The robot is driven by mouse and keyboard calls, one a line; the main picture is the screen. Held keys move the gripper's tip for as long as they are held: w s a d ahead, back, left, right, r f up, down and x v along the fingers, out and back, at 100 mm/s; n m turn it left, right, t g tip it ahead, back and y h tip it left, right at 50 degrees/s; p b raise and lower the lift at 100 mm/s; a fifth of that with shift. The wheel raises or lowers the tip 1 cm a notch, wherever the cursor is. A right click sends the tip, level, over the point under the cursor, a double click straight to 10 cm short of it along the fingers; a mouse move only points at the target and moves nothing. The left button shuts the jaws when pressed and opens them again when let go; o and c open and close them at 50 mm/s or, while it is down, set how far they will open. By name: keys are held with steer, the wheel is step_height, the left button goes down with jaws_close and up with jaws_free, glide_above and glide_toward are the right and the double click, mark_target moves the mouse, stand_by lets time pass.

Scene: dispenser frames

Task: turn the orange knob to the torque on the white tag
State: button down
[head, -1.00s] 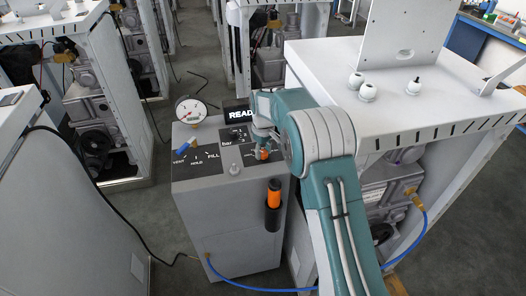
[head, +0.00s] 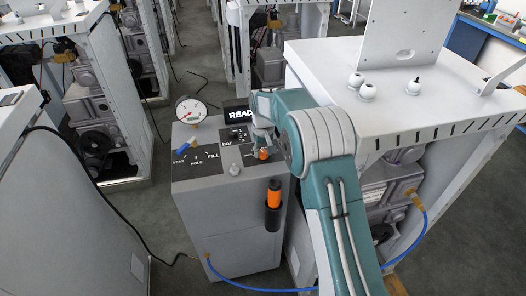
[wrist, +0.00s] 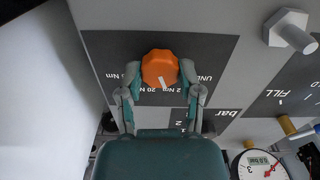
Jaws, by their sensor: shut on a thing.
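The orange knob (wrist: 160,66) sits on a dark label panel in the wrist view, with a white line on it pointing down and slightly right, near the "2 Nm" print. Upside-down marks "20 N", "2 Nm" and "UN..." surround it. My gripper (wrist: 160,76) has one finger on each side of the knob and is shut on it. In the head view the knob (head: 264,154) is a small orange patch on the grey cabinet's top, partly hidden by my gripper (head: 262,143). I cannot make out a white tag with a torque value.
The grey cabinet (head: 225,225) carries a round gauge (head: 191,110), a blue-handled lever (head: 187,146), a metal knob (head: 234,170) and a black display (head: 240,115) reading "READ...". An orange-and-black tool (head: 273,205) hangs on its front. A white machine frame (head: 430,90) stands close at right.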

mark_target(263, 152)
steer(key=shift+f, duration=0.15)
steer(key=shift+c, duration=1.3)
jaws_free()
steer(key=shift+a, duration=0.1)
step_height(263, 152, up, 12)
